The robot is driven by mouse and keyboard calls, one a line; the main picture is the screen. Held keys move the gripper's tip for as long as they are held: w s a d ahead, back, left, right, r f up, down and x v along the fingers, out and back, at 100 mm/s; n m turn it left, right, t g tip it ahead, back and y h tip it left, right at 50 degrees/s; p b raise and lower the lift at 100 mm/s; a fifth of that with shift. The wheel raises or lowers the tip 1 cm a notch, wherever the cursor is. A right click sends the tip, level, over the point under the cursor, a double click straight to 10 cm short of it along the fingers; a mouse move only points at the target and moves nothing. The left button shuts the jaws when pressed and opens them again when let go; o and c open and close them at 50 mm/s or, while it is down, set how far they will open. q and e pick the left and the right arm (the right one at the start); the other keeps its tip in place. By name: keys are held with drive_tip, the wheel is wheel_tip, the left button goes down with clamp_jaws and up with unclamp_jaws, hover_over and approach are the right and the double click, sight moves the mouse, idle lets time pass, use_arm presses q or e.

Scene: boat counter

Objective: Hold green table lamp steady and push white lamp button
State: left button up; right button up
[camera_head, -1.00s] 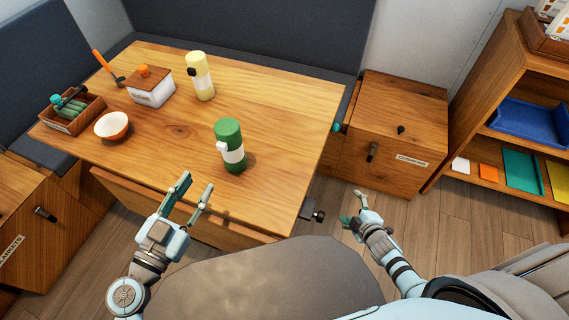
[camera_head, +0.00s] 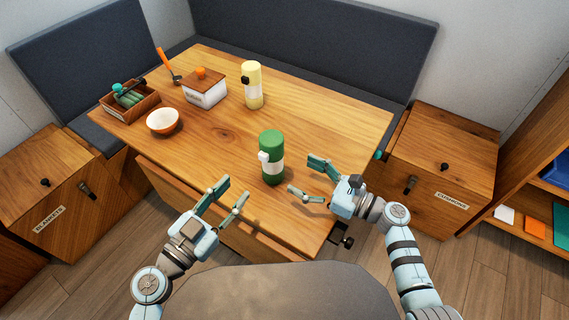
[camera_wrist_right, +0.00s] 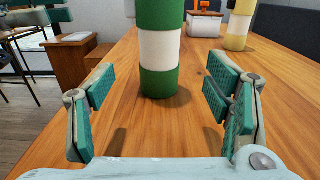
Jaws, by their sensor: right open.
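The green table lamp (camera_head: 271,145) stands upright on the wooden table, a green cylinder with a white band. Its white button (camera_head: 264,156) sticks out on the left side of the lamp in the head view. My right gripper (camera_head: 307,178) is open and empty, just right of the lamp. My left gripper (camera_head: 232,193) is open and empty, over the table's front edge, left of and nearer than the lamp.
A yellow lamp (camera_head: 252,88) with a black knob stands behind. A lidded white box (camera_head: 205,92), a bowl (camera_head: 163,121) and a wooden tray (camera_head: 142,107) with green items are at the back left. The table (camera_head: 330,115) is clear around the green lamp.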

sight(273, 161)
drive_tip(key=x, duration=1)
drive_tip(key=shift+d, duration=0.1)
drive_tip(key=c, duration=1.4)
use_arm(q)
drive_tip(key=shift+c, duration=0.5)
use_arm(e)
drive_tip(key=shift+c, duration=1)
use_arm(q)
clamp_jaws()
